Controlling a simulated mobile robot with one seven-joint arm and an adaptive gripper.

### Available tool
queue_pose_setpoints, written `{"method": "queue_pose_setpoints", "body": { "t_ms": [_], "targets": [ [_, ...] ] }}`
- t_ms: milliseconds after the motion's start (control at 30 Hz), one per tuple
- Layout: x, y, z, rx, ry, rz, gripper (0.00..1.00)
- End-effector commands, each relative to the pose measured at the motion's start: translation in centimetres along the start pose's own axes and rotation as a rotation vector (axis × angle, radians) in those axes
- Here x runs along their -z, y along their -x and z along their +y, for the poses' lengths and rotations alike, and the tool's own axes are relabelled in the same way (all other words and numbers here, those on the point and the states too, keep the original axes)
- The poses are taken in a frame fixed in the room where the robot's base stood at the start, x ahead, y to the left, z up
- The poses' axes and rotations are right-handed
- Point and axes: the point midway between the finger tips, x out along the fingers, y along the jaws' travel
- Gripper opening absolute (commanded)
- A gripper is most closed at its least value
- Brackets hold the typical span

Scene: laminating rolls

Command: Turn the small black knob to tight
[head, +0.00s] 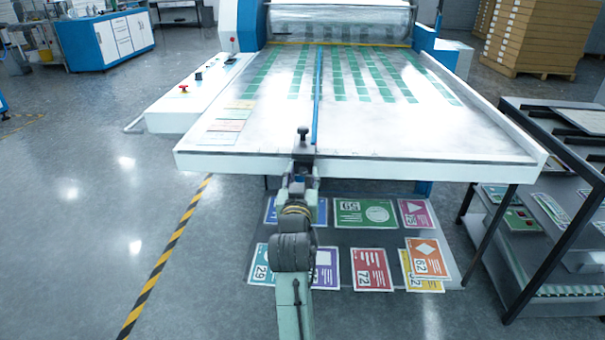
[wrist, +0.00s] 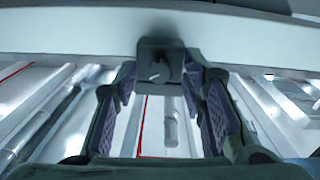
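The small black knob (head: 303,132) stands upright on a dark clamp block (head: 304,151) at the front edge of the white table, by the near end of a blue rail (head: 317,95). In the wrist view a dark block (wrist: 160,52) with a small rounded dark part on its face sits against the white table edge. My gripper (head: 300,172) is just in front of and below the table edge. In the wrist view my gripper's (wrist: 160,85) two padded fingers stand apart on either side below the block, with nothing seen held between them. Whether a fingertip touches the block cannot be told.
The white table (head: 230,152) carries rows of green cards under film, with a roller machine (head: 340,22) behind. A control panel (head: 195,95) is at left and a black rack (head: 555,160) at right. Coloured sign cards (head: 372,268) lie below. Floor at left is clear.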

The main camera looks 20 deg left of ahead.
Motion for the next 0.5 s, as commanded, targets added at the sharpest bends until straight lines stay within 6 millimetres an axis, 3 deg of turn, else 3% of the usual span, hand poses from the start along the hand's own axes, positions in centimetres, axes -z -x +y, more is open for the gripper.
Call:
{"method": "queue_pose_setpoints", "body": {
  "t_ms": [267, 500],
  "targets": [
    [-0.03, -0.19, 0.01, 0.000, 0.000, 0.000, 0.38],
    [-0.03, -0.17, 0.00, 0.000, 0.000, 0.000, 0.23]
  ]
}}
